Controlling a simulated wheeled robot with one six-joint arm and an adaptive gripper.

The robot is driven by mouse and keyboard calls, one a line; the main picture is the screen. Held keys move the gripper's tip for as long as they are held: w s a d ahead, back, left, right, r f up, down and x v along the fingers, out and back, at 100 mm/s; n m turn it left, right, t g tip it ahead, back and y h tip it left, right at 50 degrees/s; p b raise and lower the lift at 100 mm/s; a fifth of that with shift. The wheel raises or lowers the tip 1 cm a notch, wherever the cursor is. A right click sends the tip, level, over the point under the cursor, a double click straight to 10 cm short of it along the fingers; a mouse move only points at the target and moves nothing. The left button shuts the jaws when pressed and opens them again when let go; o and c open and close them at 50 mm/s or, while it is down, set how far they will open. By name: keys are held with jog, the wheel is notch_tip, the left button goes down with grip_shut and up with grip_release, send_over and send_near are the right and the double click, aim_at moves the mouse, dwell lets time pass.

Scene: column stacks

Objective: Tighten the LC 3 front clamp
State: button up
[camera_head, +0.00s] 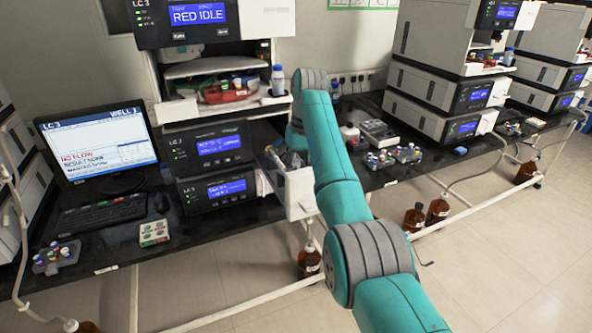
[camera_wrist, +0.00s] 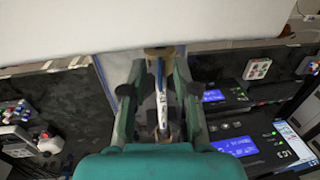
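The LC 3 stack stands left of centre in the head view, with lit blue displays on its modules (camera_head: 217,145). A white side housing (camera_head: 300,195) juts from its right side. My teal arm reaches to this housing and hides part of it. In the wrist view my gripper (camera_wrist: 158,88) has its two fingers spread apart. Between them lies a slim white printed rod (camera_wrist: 162,108) with a tan end piece (camera_wrist: 159,52) beyond it. I see no clear finger contact with the rod. I cannot make out the front clamp for certain.
A monitor (camera_head: 98,145) marked LC 3 and a keyboard (camera_head: 102,212) stand left of the stack. A bottle (camera_head: 278,80) stands on the upper shelf. Vial racks (camera_head: 405,153) lie on the bench to the right. A brown bottle (camera_head: 309,262) is on the floor below.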

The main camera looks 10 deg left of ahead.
grip_shut()
jog(key=shift+w+d+g+y, duration=0.25)
jog(key=shift+d+g+y, duration=0.15)
jog(key=shift+g+y, duration=0.15)
jog(key=shift+f+g+y, duration=0.15)
jog(key=shift+g+y, duration=0.2)
jog(key=shift+y, duration=0.3)
jog(key=shift+w+d, duration=0.1)
grip_release()
